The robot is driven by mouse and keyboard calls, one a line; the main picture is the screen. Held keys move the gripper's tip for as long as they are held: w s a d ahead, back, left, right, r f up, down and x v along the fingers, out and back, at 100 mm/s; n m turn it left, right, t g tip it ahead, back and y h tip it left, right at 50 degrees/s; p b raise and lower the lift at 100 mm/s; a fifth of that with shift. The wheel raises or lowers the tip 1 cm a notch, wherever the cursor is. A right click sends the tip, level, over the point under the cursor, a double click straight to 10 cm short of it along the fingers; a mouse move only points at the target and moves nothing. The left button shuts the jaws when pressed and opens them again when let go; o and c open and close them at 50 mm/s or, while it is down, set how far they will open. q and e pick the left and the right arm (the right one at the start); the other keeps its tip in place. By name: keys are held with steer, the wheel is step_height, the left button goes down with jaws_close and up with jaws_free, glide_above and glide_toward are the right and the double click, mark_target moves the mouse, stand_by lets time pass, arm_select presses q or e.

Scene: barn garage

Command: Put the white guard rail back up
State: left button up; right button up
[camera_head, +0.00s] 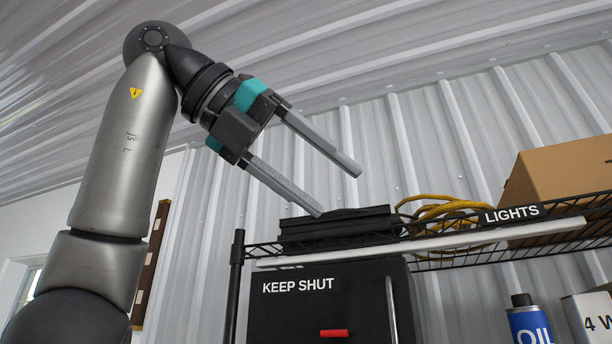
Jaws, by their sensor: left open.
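The white guard rail (420,243) is a long thin bar. It runs across the front of the black wire shelf (592,203), its right end higher in the picture than its left. I cannot tell how its ends are held. My left gripper (338,192) is open and empty, its two grey fingers pointing down and right. It is above the left part of the rail, in front of or over a flat black case (338,226) on the shelf. No finger visibly touches the rail. My right gripper is not in view.
Yellow cable (432,212) and a cardboard box (562,175) sit on the shelf beside a LIGHTS label. Below stand a black KEEP SHUT cabinet (300,310), a blue OIL can (530,322) and a white box (590,315). Corrugated wall is behind.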

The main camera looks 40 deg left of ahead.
arm_select(q)
steer(key=shift+v, duration=1)
steer(key=shift+w, duration=0.1)
